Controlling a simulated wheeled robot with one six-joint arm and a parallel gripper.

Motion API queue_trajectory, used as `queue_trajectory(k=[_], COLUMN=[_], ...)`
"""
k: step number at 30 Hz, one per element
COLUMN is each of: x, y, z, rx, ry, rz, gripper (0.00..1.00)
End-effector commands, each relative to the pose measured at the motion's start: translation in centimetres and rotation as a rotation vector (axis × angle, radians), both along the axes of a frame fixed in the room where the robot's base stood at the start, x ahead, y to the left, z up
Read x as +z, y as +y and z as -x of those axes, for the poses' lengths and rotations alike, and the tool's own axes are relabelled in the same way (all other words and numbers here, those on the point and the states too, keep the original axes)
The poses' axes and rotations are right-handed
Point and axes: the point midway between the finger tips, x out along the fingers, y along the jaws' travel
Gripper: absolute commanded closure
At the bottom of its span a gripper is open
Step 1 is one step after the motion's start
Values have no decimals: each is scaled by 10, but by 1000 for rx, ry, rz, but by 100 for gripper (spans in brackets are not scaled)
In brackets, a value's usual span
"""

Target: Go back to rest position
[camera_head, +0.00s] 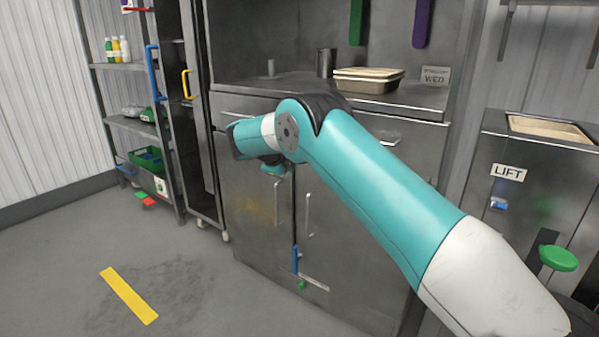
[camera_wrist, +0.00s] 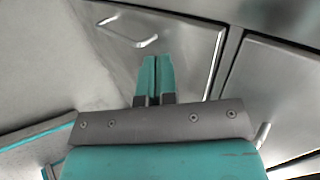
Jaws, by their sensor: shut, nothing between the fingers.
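My gripper shows in the wrist view (camera_wrist: 154,80), its two teal fingers shut together with nothing between them. Beyond the fingertips is a grey metal cabinet front with a handle (camera_wrist: 138,40). In the head view my teal and white arm reaches from the lower right toward the middle, in front of the steel cabinet (camera_head: 255,215). The wrist end is at the middle left, and the fingers are too hidden there to make out.
A lidded metal pan (camera_head: 368,86) and a dark cup (camera_head: 325,63) stand on the counter. A "LIFT" unit (camera_head: 480,190) is at the right. Shelves with bottles (camera_head: 125,67) are at the left.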

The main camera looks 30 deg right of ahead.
Motion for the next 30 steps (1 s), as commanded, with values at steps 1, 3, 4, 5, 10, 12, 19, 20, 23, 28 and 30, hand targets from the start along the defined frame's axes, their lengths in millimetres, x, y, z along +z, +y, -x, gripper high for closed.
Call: queue_trajectory(k=[1,3,4,5,10,12,19,20,23,28,30], x=[10,18,21,24,33,35,46,50,70,100,108], y=[8,15,18,21,29,31,42,47,73,131,154], z=[4,9,10,12,17,18,24,27,49,128,173], rx=[2,-1,-1,-1,-6,-7,100,155,433,1105,1401], ry=[2,2,3,3,4,5,69,103,258,541,625], rz=[0,0,1,1,0,0,1,3,18,90,139], gripper=[100,100,100,100,100,100,100,100,100,100,100])
